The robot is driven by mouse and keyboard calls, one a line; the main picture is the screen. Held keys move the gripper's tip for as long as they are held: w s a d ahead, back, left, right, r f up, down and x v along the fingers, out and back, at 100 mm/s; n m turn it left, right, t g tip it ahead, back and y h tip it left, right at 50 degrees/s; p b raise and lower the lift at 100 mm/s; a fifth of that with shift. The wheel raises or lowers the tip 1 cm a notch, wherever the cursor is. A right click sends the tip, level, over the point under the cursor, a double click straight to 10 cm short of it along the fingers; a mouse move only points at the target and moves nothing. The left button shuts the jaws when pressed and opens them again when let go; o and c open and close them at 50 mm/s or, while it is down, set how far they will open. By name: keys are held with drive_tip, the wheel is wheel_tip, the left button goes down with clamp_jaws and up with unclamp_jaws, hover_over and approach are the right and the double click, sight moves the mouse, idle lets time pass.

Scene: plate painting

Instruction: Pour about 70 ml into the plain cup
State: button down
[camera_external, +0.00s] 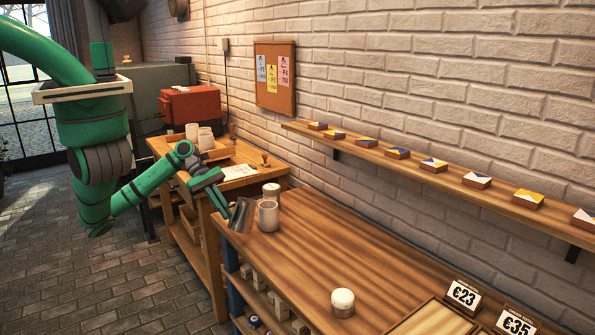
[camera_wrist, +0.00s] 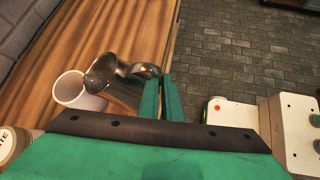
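A metal jug (camera_external: 242,213) is held over the near-left corner of the wooden table, in the external view. My gripper (camera_external: 225,199) is at its handle side. In the wrist view the two green fingers (camera_wrist: 160,99) are close together on the handle of the jug (camera_wrist: 126,84). The jug is tilted, its mouth towards the plain pale cup (camera_wrist: 77,92). The cup (camera_external: 268,216) stands upright right beside the jug's mouth. I cannot tell whether the rims touch. No stream shows, and the liquid levels in the jug and cup cannot be made out.
A lidded pale jar (camera_external: 271,190) stands just behind the cup; part of a labelled jar (camera_wrist: 10,146) shows in the wrist view. Another white jar (camera_external: 343,301) stands nearer the camera. Price signs (camera_external: 463,294) stand at right. The table (camera_external: 330,245) between is clear.

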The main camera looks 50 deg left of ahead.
drive_tip(key=s+f+m+t+p, duration=0.2)
drive_tip(key=s+f+t, duration=0.1)
drive_tip(key=f, duration=0.3)
drive_tip(key=shift+t, duration=0.4)
idle(0.6)
drive_tip(key=shift+s+d, duration=0.15)
